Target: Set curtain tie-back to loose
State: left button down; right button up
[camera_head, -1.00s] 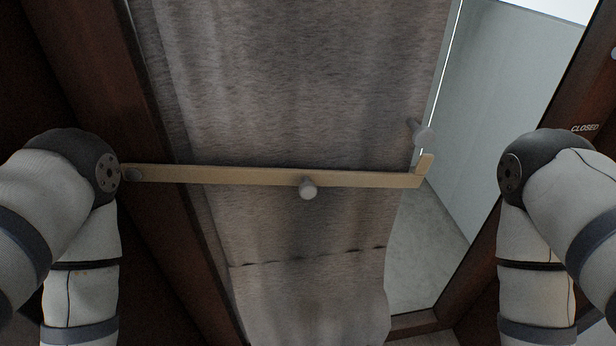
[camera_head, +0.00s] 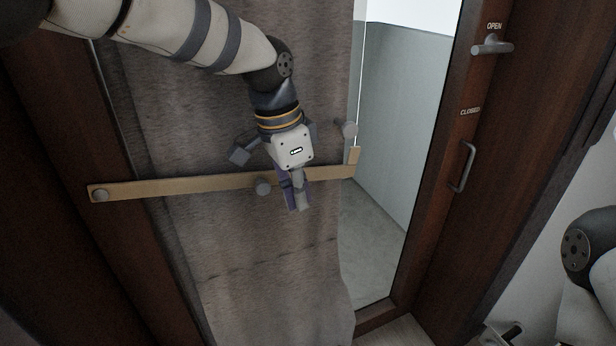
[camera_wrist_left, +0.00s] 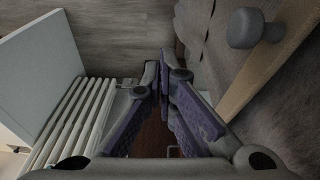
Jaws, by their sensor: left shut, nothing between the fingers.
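The curtain tie-back is a tan wooden bar (camera_head: 180,187) lying across a grey curtain (camera_head: 250,270) in the head view. It pivots at a round grey fastener on the left frame and ends in an upturned hook at the right. A grey knob (camera_head: 264,187) sits on its middle, and a grey peg (camera_head: 349,130) stands just above the hooked end. My left gripper (camera_head: 298,203) is shut and empty, in front of the bar just right of the knob. In the left wrist view the bar (camera_wrist_left: 262,62) and knob (camera_wrist_left: 245,28) lie right of the fingers (camera_wrist_left: 166,62), apart from them.
A dark wooden panel at the right carries a lever (camera_head: 492,46) beside the label OPEN, a CLOSED label below, and a pull handle (camera_head: 465,166). Between curtain and panel is an opening with a pale wall (camera_head: 400,110). White slats (camera_wrist_left: 78,112) show in the left wrist view.

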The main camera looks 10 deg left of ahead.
aim_at(244, 176)
pick_arm(q)
notch_tip(244, 176, up, 17)
jog(key=w+a+m+t+y, duration=0.1)
jog(key=a, duration=0.1)
jog(key=shift+w+a+m, duration=0.2)
jog(key=shift+a+m, duration=0.1)
pick_arm(e)
jog(key=shift+f, duration=0.15)
pick_arm(q)
jog(key=shift+f, duration=0.1)
notch_tip(244, 176, down, 13)
jog(key=a, duration=0.1)
jog(key=shift+w+a, duration=0.25)
jog(key=shift+w, duration=0.15)
pick_arm(e)
jog(key=shift+w+r, duration=0.45)
